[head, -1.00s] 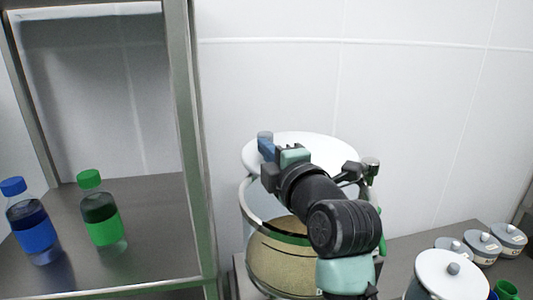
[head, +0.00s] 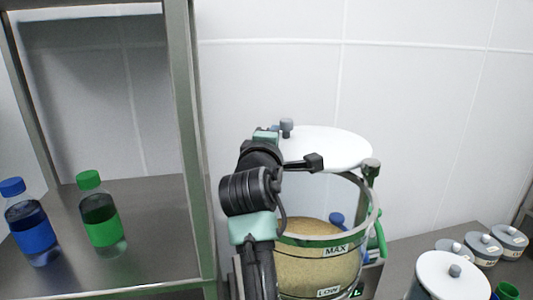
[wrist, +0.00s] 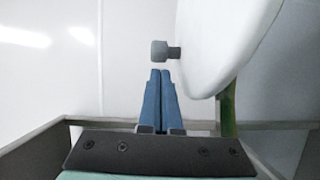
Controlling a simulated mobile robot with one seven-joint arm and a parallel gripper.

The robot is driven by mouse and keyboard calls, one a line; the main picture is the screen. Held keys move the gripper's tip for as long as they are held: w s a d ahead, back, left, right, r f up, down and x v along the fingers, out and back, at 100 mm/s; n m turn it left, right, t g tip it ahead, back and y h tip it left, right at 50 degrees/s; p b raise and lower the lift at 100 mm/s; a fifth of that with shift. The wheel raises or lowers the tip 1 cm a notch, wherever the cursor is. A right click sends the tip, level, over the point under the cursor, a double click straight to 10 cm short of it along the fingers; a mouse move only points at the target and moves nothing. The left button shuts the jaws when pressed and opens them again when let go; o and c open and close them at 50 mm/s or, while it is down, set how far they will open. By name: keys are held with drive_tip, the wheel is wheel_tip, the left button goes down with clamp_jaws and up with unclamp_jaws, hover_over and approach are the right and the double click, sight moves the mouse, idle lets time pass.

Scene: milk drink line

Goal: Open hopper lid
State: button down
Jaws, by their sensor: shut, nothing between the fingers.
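The white round hopper lid (head: 335,145) stands tilted up, its left side clear of the rim of the clear hopper (head: 376,210). A grey knob (head: 287,124) is at the lid's upper left edge. In the wrist view the lid (wrist: 225,45) looks steeply tilted, with its knob (wrist: 160,50) just beyond my fingertips. My gripper (wrist: 160,72) has blue fingers, shut and empty, close to the knob; I cannot tell if they touch it. In the head view my arm hides the hopper's left side and most of the gripper.
The hopper holds tan powder (head: 310,267) below its MAX mark. A metal-framed shelf (head: 190,150) with a blue bottle (head: 33,230) and a green bottle (head: 101,222) stands at left. White-lidded jars (head: 447,278) stand at right. A wall is behind.

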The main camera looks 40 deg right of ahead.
idle(0.5)
drive_tip(key=shift+s+a+b, duration=0.3)
drive_tip(key=shift+a+b, duration=0.05)
drive_tip(key=shift+a, duration=0.1)
drive_tip(key=b+v, duration=0.4)
drive_tip(key=v, duration=0.7)
drive_tip(key=shift+s+a, duration=0.2)
drive_tip(key=shift+a, duration=0.15)
